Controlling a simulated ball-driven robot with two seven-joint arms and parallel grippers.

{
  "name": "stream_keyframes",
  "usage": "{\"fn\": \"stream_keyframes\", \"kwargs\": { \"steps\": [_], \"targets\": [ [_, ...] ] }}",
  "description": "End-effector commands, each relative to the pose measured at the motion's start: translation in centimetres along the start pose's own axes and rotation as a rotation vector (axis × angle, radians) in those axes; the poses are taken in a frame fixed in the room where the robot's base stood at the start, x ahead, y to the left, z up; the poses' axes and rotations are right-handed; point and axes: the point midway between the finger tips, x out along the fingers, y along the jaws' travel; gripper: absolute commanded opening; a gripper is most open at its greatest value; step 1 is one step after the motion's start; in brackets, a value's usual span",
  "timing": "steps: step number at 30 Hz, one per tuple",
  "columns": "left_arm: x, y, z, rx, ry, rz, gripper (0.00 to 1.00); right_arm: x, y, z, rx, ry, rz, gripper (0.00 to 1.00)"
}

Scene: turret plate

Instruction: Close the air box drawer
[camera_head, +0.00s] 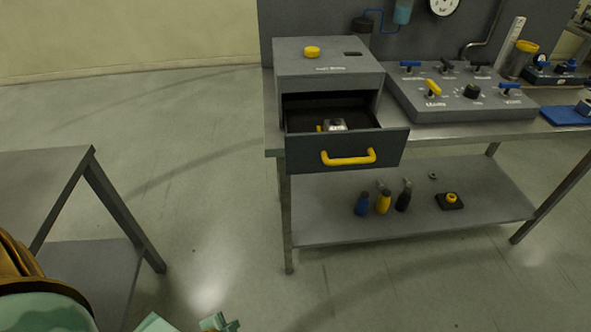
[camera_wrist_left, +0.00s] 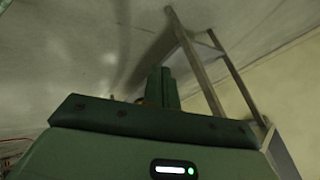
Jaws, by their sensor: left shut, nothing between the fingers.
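The air box (camera_head: 327,62) is a grey box with a yellow button on top, standing on the left end of the workbench. Its drawer (camera_head: 305,153) is pulled open toward me, with a yellow handle (camera_head: 348,158) on its dark front. A small metallic part (camera_head: 335,125) with a bit of yellow lies inside the drawer. My left gripper (camera_head: 228,324) shows at the bottom edge of the head view, low and well apart from the drawer. In the left wrist view its fingers (camera_wrist_left: 162,88) are shut together with nothing between them. My right gripper is not in view.
A grey control panel (camera_head: 462,92) with several knobs stands right of the box. The bench's lower shelf (camera_head: 320,222) holds several small tools. Another grey table (camera_head: 35,180) stands at the left. The floor between the two tables is clear.

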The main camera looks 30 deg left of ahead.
Motion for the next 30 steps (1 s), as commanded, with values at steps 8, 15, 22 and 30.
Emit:
{"fn": "stream_keyframes", "kwargs": {
  "steps": [8,15,22,30],
  "targets": [
    [-5.8,-14.4,-16.5,0.406,0.376,-0.376,0.0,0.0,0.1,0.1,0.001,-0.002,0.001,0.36],
    [-15.6,-20.9,-27.5,0.779,0.579,-0.701,0.0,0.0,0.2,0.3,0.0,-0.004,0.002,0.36],
    [-17.1,-21.7,-30.1,0.873,0.608,-0.767,0.0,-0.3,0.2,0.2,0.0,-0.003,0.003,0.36],
    [-14.0,-23.5,-33.9,0.869,0.607,-0.766,0.0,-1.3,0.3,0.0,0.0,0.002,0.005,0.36]
  ]
}}
